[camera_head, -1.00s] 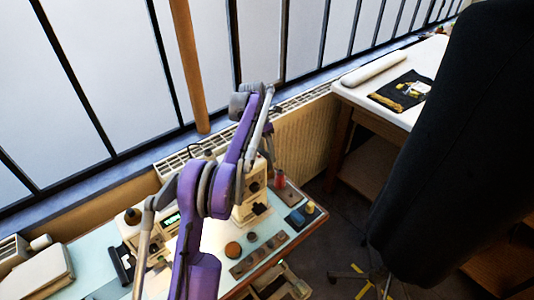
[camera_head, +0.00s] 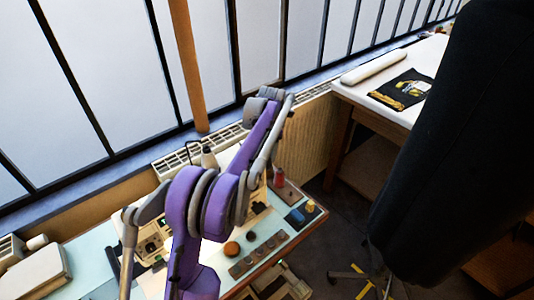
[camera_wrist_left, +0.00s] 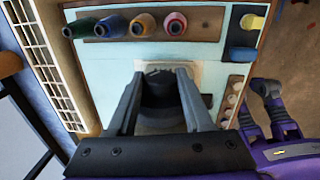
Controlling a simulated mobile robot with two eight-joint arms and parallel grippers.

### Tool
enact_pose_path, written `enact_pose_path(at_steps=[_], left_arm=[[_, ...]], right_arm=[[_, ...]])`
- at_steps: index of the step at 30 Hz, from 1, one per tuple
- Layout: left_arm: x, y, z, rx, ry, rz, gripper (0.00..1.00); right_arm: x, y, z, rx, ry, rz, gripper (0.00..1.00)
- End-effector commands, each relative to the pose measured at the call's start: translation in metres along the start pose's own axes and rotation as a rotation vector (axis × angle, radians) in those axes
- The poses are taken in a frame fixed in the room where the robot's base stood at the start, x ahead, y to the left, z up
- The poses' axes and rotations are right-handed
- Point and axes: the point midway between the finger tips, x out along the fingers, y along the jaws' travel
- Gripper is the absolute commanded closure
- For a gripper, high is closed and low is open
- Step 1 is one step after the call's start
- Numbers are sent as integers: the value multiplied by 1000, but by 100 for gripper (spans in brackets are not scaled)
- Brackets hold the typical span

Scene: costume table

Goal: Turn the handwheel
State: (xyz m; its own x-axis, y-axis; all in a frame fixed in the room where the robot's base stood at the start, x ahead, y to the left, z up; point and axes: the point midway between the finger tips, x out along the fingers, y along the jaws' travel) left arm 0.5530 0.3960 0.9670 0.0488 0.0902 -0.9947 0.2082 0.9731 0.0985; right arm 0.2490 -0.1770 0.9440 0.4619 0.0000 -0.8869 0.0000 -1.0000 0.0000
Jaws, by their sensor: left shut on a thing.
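The sewing machine (camera_head: 150,247) is cream coloured and stands on the table in the head view, largely hidden behind my left arm. In the left wrist view, the handwheel (camera_wrist_left: 158,92) is a dark, round part in front of the machine's pale body. It sits between the two fingers of my left gripper (camera_wrist_left: 160,85), which is shut on it. In the head view, the handwheel and the left gripper's fingers are hidden behind my arm. How far the wheel is turned cannot be told.
Several thread spools (camera_wrist_left: 143,25) stand on a brown rack close beyond the gripper. A blue block (camera_head: 295,217) and an orange round item (camera_head: 231,248) lie on the table. A radiator (camera_wrist_left: 45,60) runs beside it. A dark garment form (camera_head: 455,140) stands at right.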

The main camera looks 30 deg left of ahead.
Motion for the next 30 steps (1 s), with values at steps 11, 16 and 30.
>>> enact_pose_path(at_steps=[11, 16, 30], left_arm=[[1, -4, 0, 5, -13, 189, 100], [0, -4, 0, 4, -15, 221, 100], [0, -4, -1, 4, -15, 229, 40]], right_arm=[[8, 0, 8, 0, -7, 0, 50], [8, 0, 9, 0, -8, 0, 50], [9, 0, 9, 0, -8, 0, 50]])
